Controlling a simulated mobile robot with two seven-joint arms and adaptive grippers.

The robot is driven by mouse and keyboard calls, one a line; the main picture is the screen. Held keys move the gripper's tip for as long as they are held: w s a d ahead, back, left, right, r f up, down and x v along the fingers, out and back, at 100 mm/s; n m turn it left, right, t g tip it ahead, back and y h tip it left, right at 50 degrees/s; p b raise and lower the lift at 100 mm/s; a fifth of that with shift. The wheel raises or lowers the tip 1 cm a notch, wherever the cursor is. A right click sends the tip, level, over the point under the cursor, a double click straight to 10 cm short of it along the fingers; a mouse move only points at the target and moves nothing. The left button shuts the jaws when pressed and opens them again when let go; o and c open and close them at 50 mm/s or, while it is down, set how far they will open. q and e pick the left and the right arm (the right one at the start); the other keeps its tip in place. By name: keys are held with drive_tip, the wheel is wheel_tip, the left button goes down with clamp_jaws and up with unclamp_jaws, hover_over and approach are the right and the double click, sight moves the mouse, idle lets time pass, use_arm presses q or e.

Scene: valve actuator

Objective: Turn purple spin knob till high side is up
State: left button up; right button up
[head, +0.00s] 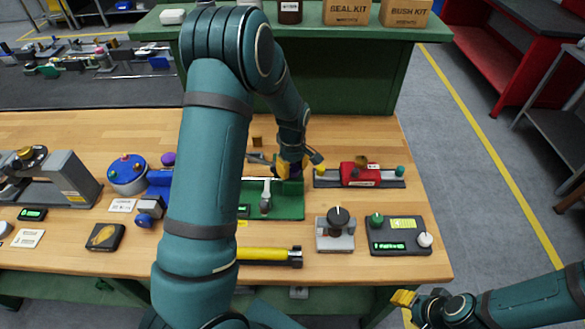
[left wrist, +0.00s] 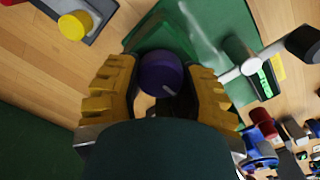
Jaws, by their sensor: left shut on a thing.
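My left gripper (left wrist: 165,95) is shut on the knob, with one ribbed yellow finger on each side. In the head view the left gripper (head: 291,167) is at the back of the green plate (head: 288,207) and mostly hides the knob. Which side of the knob is high cannot be told. My right gripper (head: 405,298) is off the table's front right corner, away from everything.
A red device (head: 360,173) on a grey rail stands just right of the left gripper. A black knob on a grey block (head: 337,228) and a control box (head: 400,236) are nearer the front. A yellow cylinder (head: 265,254) lies in front of the green plate. A blue device (head: 127,172) stands left.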

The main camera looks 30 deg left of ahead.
sight(292, 167)
use_arm(q)
drive_tip(key=o, duration=1.2)
drive_tip(key=shift+r, duration=0.1)
wheel_tip(292, 167, up, 12)
drive_tip(key=shift+s+f, duration=0.1)
drive_tip(key=shift+f, duration=0.1)
